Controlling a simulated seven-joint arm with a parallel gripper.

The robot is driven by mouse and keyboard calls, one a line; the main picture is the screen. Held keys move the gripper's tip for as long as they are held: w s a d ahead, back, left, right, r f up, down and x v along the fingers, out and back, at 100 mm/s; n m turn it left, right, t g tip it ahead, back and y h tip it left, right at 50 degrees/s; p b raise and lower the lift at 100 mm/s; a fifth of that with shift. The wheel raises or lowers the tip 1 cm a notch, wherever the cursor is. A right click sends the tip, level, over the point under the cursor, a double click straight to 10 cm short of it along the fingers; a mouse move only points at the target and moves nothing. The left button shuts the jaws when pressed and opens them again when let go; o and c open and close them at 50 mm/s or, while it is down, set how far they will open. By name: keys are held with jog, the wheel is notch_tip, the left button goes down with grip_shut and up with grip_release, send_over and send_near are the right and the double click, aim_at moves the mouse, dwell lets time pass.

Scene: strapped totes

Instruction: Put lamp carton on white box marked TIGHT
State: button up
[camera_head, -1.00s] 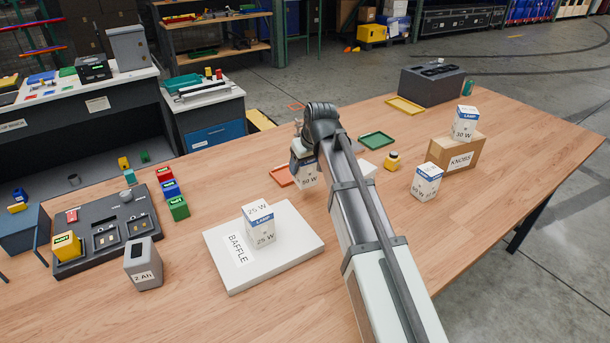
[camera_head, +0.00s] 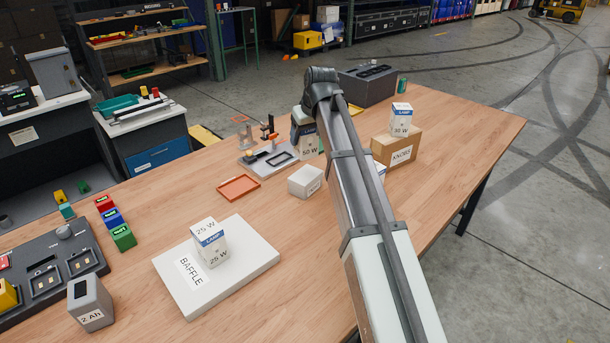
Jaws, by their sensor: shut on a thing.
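My gripper (camera_head: 299,117), mostly hidden behind my own arm, is shut on a white and blue lamp carton (camera_head: 306,146) marked 50 W. The carton looks upright and appears behind the small white box; its height above the table is hard to tell. The small white box (camera_head: 303,181) stands on the table just left of my arm, with a label too small to read. A 25 W lamp carton (camera_head: 210,242) stands on the flat white box marked BAFFLE (camera_head: 258,277). Another lamp carton (camera_head: 401,119) stands on the brown KNOBS box (camera_head: 405,150).
An orange tray (camera_head: 238,187) and a grey fixture (camera_head: 255,157) with upright parts lie left of the held carton. A dark grey case (camera_head: 368,86) stands at the back. A charger (camera_head: 55,270) and a grey 2 Ah block (camera_head: 90,302) are front left. The table's right side is clear.

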jog(key=shift+w+d+r+n, duration=0.2)
jog(key=shift+w+d+r, duration=0.05)
jog(key=shift+w+r, duration=0.25)
jog(key=shift+w+d+r+n, duration=0.25)
jog(key=shift+w+r, duration=0.15)
jog(key=shift+w, duration=0.1)
jog(key=shift+a+r+n, duration=0.1)
jog(key=shift+a+n, duration=0.2)
jog(key=shift+n, duration=0.05)
jog(key=shift+s+a+n+g+y, duration=0.2)
jog(key=shift+s+n+g+y, duration=0.25)
jog(key=shift+n, duration=0.45)
send_over(306, 174)
jog(key=shift+s+f, duration=0.1)
jog(key=shift+f, duration=5)
jog(key=shift+f, duration=0.1)
jog(key=o, duration=1.1)
jog(key=v, duration=1.2)
